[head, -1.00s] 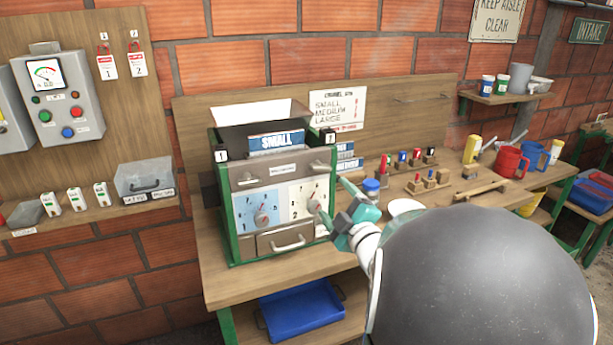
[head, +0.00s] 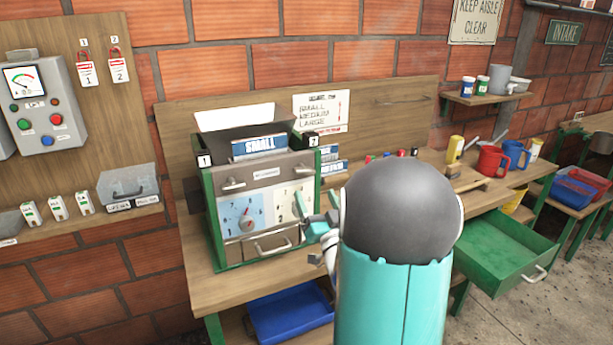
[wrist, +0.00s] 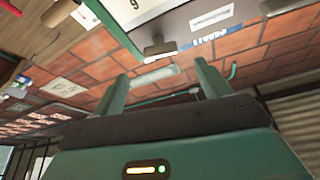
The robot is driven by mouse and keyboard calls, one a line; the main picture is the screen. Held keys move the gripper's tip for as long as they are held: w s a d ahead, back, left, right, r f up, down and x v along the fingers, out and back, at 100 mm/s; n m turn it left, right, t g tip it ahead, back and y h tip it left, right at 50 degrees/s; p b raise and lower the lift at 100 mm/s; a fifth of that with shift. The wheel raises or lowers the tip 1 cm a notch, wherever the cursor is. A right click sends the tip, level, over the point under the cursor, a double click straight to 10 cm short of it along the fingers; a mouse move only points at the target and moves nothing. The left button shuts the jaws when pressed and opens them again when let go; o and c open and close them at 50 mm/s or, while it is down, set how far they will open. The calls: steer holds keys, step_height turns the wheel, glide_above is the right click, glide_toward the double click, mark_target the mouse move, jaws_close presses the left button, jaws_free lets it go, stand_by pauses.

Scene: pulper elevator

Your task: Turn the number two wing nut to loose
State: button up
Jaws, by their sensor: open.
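A drawer handle (head: 272,247) sits low on the machine. A blue tray (head: 290,312) lies below the bench. A green drawer (head: 505,252) stands open at right. Red (head: 493,161) and blue (head: 514,155) mugs stand on the bench behind my arm.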

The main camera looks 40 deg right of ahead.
steer(key=x, duration=0.8)
steer(key=shift+w, duration=0.15)
steer(key=c, duration=1)
steer(key=n+t+y, duration=0.1)
steer(key=n+y, duration=0.1)
steer(key=n, duration=0.1)
steer(key=shift+n, duration=0.4)
steer(key=o, duration=1)
steer(key=v, duration=1.4)
steer(key=shift+r, duration=0.2)
